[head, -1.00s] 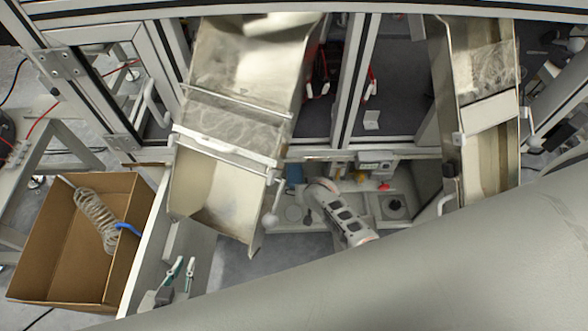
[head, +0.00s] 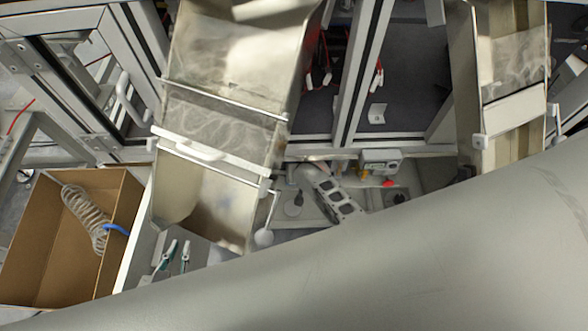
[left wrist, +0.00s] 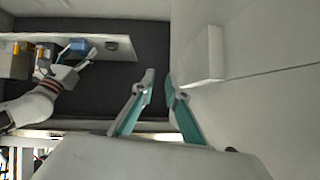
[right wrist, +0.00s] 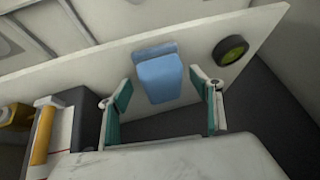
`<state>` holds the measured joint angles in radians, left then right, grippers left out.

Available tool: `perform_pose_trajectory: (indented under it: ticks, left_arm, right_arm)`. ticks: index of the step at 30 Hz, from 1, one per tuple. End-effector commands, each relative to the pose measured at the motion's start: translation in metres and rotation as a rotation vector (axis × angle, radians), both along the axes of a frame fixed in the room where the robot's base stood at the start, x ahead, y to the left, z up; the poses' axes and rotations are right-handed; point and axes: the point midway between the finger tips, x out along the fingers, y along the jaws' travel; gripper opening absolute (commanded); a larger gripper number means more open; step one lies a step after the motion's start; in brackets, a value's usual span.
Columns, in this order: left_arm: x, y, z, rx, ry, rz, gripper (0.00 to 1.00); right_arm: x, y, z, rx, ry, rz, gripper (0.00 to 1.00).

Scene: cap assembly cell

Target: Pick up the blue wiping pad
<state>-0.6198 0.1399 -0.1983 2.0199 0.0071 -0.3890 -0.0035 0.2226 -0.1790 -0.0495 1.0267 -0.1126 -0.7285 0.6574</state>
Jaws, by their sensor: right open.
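The blue wiping pad (right wrist: 156,74) lies against a pale panel in the right wrist view, between and just beyond the fingertips of my right gripper (right wrist: 161,80). That gripper is open, with a gap on each side of the pad; I cannot tell whether a finger touches it. In the left wrist view the pad (left wrist: 76,47) shows small at upper left, beside my right gripper (left wrist: 89,60). My left gripper (left wrist: 160,78) is empty, its green-padded fingers a narrow gap apart. It also shows in the head view (head: 178,255), near the cardboard box. I cannot make out the pad there.
A dark round item with a yellow-green centre (right wrist: 230,50) sits right of the pad. A yellow cylinder (right wrist: 43,135) and dark box stand at left. Metal chutes (head: 218,130) and a cardboard box (head: 60,285) with a coiled hose surround the cell. My grey arm covers the lower head view.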

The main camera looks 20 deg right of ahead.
Motion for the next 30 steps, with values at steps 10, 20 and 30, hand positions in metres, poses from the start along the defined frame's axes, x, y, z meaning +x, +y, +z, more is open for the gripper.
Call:
perform_pose_trajectory:
  ticks: [10,20,30]
  left_arm:
    - [-0.009,0.001,-0.006,0.001,0.019,0.001,0.14]
    - [-0.012,-0.002,-0.006,-0.003,0.025,-0.002,0.14]
    - [-0.003,-0.003,0.008,-0.012,0.005,-0.001,0.14]
  right_arm:
    - [0.001,0.0,0.001,0.0,-0.002,0.0,0.2]
    - [0.0,-0.002,0.002,0.0,-0.001,0.0,0.17]
    - [-0.005,-0.011,0.004,0.0,0.0,0.0,0.17]
